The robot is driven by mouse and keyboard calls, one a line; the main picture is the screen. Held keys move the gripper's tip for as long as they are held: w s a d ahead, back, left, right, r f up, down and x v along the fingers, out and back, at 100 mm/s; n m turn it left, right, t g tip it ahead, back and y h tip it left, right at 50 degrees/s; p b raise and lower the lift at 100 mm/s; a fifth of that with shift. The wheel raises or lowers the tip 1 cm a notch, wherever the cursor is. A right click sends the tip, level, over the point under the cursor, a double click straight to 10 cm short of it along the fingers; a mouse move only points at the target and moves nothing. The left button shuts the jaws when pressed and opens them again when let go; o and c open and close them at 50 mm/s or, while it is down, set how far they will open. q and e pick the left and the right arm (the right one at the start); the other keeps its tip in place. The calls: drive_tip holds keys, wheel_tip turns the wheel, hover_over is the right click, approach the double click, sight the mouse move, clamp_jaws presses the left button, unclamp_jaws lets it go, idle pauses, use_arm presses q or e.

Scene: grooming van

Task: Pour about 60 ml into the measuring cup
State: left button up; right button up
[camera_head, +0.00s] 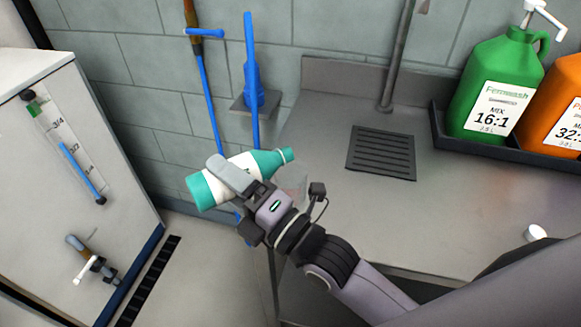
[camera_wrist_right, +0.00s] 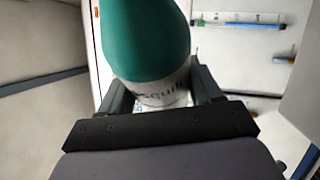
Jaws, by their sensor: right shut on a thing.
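A teal bottle with a white label (camera_head: 203,190) is held in my right gripper (camera_head: 232,176). The bottle lies tilted near horizontal, with its narrow neck end pointing right and slightly up, over the left edge of the counter. In the right wrist view the teal bottle (camera_wrist_right: 146,45) fills the space between the two dark fingers (camera_wrist_right: 165,92), and part of its label lettering shows. No liquid is seen leaving it. My left gripper is not in view.
The grey counter (camera_head: 450,215) has a drain grate (camera_head: 381,153) and a small white cap-like piece (camera_head: 535,233). A green jug (camera_head: 497,75) and an orange jug (camera_head: 560,95) stand in a dark tray at the back right. A white cabinet (camera_head: 50,180) stands left. Blue-handled tools (camera_head: 252,90) hang on the wall.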

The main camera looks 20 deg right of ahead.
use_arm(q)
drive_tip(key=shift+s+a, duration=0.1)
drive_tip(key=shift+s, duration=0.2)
use_arm(e)
drive_tip(key=shift+r+m, duration=0.3)
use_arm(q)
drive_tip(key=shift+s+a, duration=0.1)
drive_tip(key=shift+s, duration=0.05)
use_arm(e)
drive_tip(key=shift+a+r+t, duration=0.1)
drive_tip(key=shift+a+t, duration=0.15)
drive_tip(key=shift+t, duration=0.05)
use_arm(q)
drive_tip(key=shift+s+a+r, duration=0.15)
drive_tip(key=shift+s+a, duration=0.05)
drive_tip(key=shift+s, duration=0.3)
use_arm(e)
drive_tip(key=shift+r+m, duration=0.4)
drive_tip(key=shift+m, duration=0.2)
idle(1.1)
